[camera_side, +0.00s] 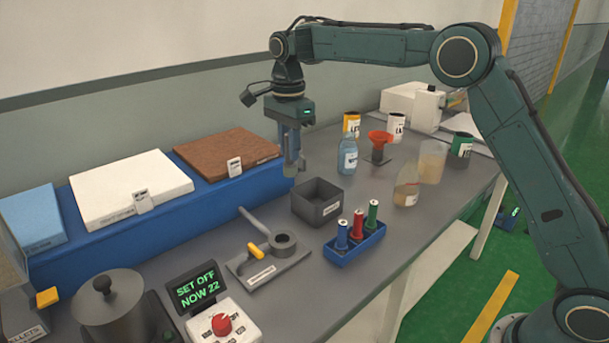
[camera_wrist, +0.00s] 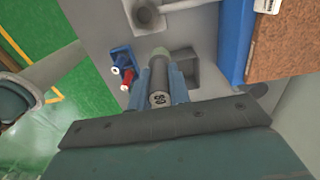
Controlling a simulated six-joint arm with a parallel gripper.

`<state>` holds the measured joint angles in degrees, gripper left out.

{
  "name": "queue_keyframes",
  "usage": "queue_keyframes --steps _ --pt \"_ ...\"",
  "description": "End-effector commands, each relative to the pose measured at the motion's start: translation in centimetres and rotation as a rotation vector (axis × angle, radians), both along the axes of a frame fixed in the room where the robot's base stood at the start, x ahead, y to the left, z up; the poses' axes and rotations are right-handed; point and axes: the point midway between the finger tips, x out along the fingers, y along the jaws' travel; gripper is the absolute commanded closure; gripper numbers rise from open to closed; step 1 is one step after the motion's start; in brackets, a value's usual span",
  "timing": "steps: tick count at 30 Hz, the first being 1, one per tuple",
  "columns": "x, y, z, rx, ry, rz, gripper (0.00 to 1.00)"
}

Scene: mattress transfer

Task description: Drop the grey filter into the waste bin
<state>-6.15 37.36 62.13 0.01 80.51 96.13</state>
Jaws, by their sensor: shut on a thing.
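My gripper (camera_side: 293,165) points down, above and slightly left of a dark open square box (camera_side: 318,208), apparently the waste bin. Its fingers are shut on a grey cylinder, the grey filter (camera_wrist: 160,99), whose marked end faces the wrist camera. In the side view the filter is mostly hidden between the fingers. The dark box also shows in the wrist view (camera_wrist: 188,61), right of the fingers and partly covered by one. The filter is held clear of the box, apart from it.
A blue rack (camera_side: 355,247) with blue, red and green cylinders stands right of the box. A fixture with a lever (camera_side: 268,255) is in front. A blue bench (camera_side: 175,213) carries flat slabs at left. Bottles and jars, including a blue bottle (camera_side: 347,158), stand behind.

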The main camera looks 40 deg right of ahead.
Motion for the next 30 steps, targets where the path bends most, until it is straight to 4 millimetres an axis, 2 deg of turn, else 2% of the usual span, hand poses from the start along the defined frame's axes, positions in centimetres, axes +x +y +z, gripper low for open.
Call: queue_keyframes --steps 1,9,15,21,30 --pt "0.5 -1.5 -0.9 0.000 0.003 -0.007 1.00" --pt "2.6 -8.6 -5.2 0.000 0.003 -0.006 1.00" --pt "3.2 -12.3 -7.4 0.000 0.001 -0.002 1.00" --pt "3.4 -13.8 -8.2 0.000 0.000 0.000 1.00" --pt "3.4 -13.8 -8.5 0.000 0.001 0.001 1.00"
